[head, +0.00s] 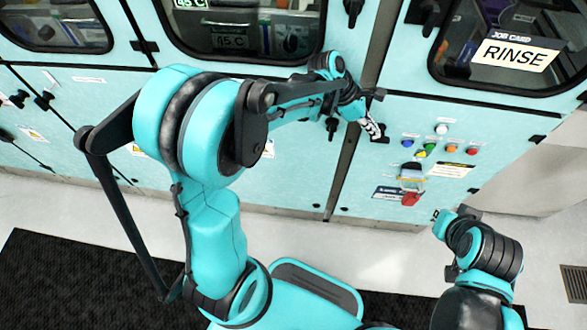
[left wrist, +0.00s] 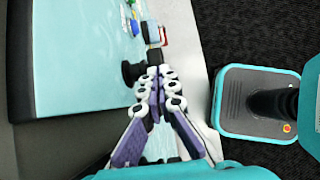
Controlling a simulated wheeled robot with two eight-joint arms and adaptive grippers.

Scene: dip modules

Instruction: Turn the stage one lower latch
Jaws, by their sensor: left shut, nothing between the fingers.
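My left gripper (head: 374,130) reaches in front of the lower turquoise cabinet doors, beside the dark seam between two doors. Its fingers are together and empty; in the left wrist view the fingertips (left wrist: 158,75) meet near the middle. A black latch (head: 332,128) is on the lower door just left of the gripper, partly under my arm. In the left wrist view a round black knob (left wrist: 130,72) stands on the turquoise panel just left of the fingertips. I cannot tell which latch it is. My right gripper (head: 443,215) is low at the right; its fingers are unclear.
Right of the left gripper is a panel with several coloured buttons (head: 424,150) and a red covered switch (head: 411,197). Upper doors have windows, one with a RINSE card (head: 515,54). More black latches (head: 45,100) are at the left. Pale floor lies in front.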

